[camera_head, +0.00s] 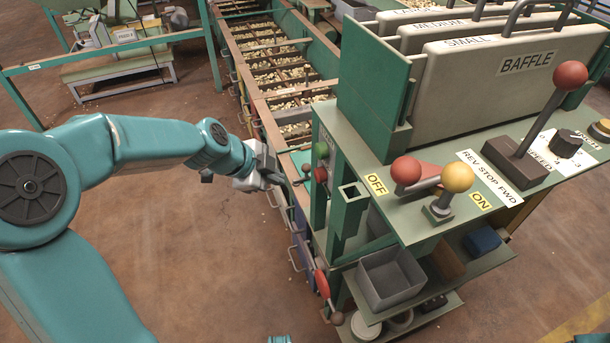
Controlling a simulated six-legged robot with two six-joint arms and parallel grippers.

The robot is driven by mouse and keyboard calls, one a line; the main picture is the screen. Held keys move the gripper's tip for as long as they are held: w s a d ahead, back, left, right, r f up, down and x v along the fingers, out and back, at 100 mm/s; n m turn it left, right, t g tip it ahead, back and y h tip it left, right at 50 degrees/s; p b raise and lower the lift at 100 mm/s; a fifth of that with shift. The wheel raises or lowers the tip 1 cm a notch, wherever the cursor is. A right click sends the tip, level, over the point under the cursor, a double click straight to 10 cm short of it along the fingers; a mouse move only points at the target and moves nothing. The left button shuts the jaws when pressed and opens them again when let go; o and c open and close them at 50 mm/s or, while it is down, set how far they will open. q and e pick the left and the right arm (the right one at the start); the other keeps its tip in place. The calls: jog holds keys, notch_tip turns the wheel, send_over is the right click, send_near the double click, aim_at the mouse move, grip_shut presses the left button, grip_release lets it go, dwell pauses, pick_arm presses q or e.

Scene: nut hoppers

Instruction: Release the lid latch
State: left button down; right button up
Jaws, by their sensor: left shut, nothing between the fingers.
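My left arm comes in from the left, and its grey gripper (275,180) is shut and empty. It is beside the near end of the long nut hopper (262,95), close to a small dark knob (306,168) on the green panel. The fingertips look just left of the knob; I cannot tell whether they touch it. I cannot clearly tell which part is the lid latch. A red lever (322,284) is low on the green frame, below and right of the gripper.
Green and red buttons (321,150) are right of the gripper. The control shelf (420,220) carries ball-topped levers (457,178) and a baffle box (520,80). A grey bin (390,280) is below. Brown floor (200,250) is clear at lower left.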

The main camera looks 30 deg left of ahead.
pick_arm(q)
jog(key=shift+s, duration=0.1)
jog(key=b+x, duration=0.2)
jog(key=x, duration=0.8)
jog(key=shift+d+f, duration=0.15)
jog(key=shift+f, duration=0.1)
jog(key=w, duration=0.1)
jog(key=w+a, duration=0.1)
jog(key=shift+w+r, duration=0.3)
jog(key=shift+w, duration=0.05)
jog(key=shift+w+a, duration=0.1)
jog(key=shift+w, duration=0.5)
jog(key=shift+p, duration=0.45)
jog(key=shift+n+p, duration=0.3)
jog(key=shift+y+p, duration=0.3)
jog(key=shift+p, duration=0.1)
